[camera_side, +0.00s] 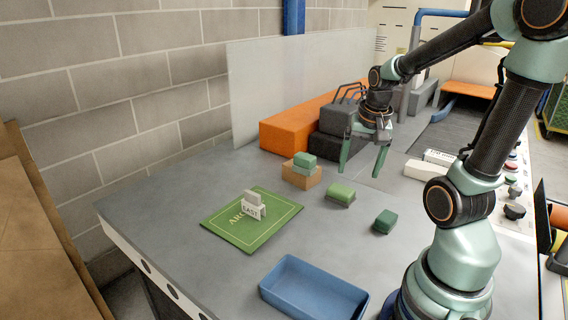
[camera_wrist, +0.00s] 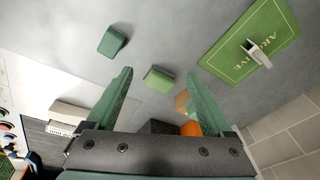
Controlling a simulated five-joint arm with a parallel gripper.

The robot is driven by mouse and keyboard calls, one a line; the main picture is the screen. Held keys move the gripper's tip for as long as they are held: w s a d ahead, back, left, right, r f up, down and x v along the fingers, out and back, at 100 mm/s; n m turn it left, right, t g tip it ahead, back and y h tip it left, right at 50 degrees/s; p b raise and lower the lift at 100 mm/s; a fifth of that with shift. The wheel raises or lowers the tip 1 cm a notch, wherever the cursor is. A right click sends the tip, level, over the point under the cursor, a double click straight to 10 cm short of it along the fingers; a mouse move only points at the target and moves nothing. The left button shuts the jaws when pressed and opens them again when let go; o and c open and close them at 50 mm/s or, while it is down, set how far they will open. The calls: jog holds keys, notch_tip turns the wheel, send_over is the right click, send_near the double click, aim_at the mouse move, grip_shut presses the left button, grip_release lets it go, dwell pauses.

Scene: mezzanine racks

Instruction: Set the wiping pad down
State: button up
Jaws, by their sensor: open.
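My gripper (camera_side: 360,170) is open and empty above the grey table, its two green fingers pointing down. A light green pad-like block (camera_side: 341,193) lies on the table below it. In the wrist view this block (camera_wrist: 158,79) shows between the fingertips (camera_wrist: 159,74), apart from both. A darker green block (camera_side: 385,221) lies nearer the camera, also seen in the wrist view (camera_wrist: 112,41). Another green block (camera_side: 304,160) rests on a small brown box (camera_side: 301,175). I cannot tell for certain which block is the wiping pad.
An empty blue tray (camera_side: 312,285) sits at the front edge. Orange (camera_side: 290,128) and dark blocks (camera_side: 338,148) stand behind, by a translucent panel (camera_side: 285,75). The table's middle is open.

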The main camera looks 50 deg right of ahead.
jog(key=w+a+r+n+t, duration=0.1)
jog(key=w+a+r+n, duration=0.1)
jog(key=a+n, duration=0.4)
jog(key=w+a+r+n+t+y, duration=0.1)
jog(key=a+r+n, duration=0.4)
jog(key=a, duration=0.7)
jog(key=shift+w+a+r+n+t, duration=0.15)
jog(key=shift+w+n+t, duration=0.2)
jog(key=shift+n+t, duration=0.4)
